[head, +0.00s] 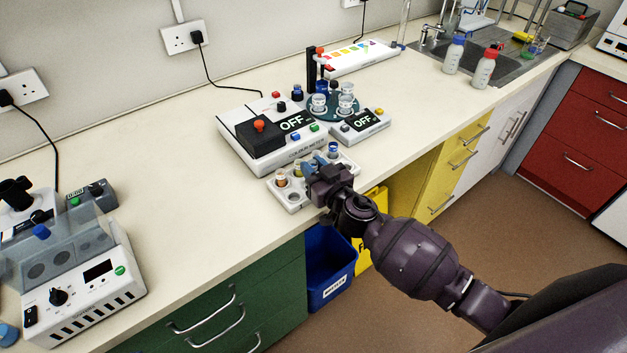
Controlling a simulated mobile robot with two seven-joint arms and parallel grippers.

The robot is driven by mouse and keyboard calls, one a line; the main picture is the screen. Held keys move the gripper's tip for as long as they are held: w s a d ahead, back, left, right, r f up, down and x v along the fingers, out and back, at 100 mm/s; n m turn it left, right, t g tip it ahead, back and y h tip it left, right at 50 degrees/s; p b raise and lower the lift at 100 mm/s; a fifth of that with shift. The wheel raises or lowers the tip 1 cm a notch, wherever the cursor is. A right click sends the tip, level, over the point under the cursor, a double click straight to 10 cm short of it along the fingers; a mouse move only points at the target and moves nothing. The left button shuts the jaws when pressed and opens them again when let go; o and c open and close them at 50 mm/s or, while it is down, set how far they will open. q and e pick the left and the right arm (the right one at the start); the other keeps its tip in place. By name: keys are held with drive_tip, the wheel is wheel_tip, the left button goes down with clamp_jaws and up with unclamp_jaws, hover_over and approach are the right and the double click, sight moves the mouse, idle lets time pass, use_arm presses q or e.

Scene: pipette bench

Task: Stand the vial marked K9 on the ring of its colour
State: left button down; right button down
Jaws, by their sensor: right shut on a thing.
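A white vial rack (293,197) stands near the front edge of the bench. An orange-marked vial (281,178) stands at its left and a blue-topped vial (333,150) at its back right. My right gripper (310,171) is over the rack, shut on what seems to be a vial, mostly hidden by the gripper. No K9 mark can be read at this size. No coloured ring can be made out clearly. My left gripper is not in view.
Behind the rack are a white colour meter (262,160), a small box reading OFF (361,125) and a teal turntable (358,108) holding glass cups. A white panel with coloured patches (345,62) lies farther back.

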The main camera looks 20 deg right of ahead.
wheel_tip(320, 180, down, 4)
drive_tip(key=shift+r+b, duration=0.25)
drive_tip(key=shift+b, duration=0.55)
drive_tip(key=shift+f, duration=0.25)
drive_tip(key=c, duration=0.9)
unclamp_jaws()
drive_tip(key=shift+s, duration=0.1)
drive_tip(key=v, duration=0.5)
drive_tip(key=b+v, duration=0.1)
drive_tip(key=v, duration=0.4)
drive_tip(key=shift+s+a+f, duration=0.1)
drive_tip(key=shift+s+f, duration=0.1)
drive_tip(key=shift+s, duration=0.2)
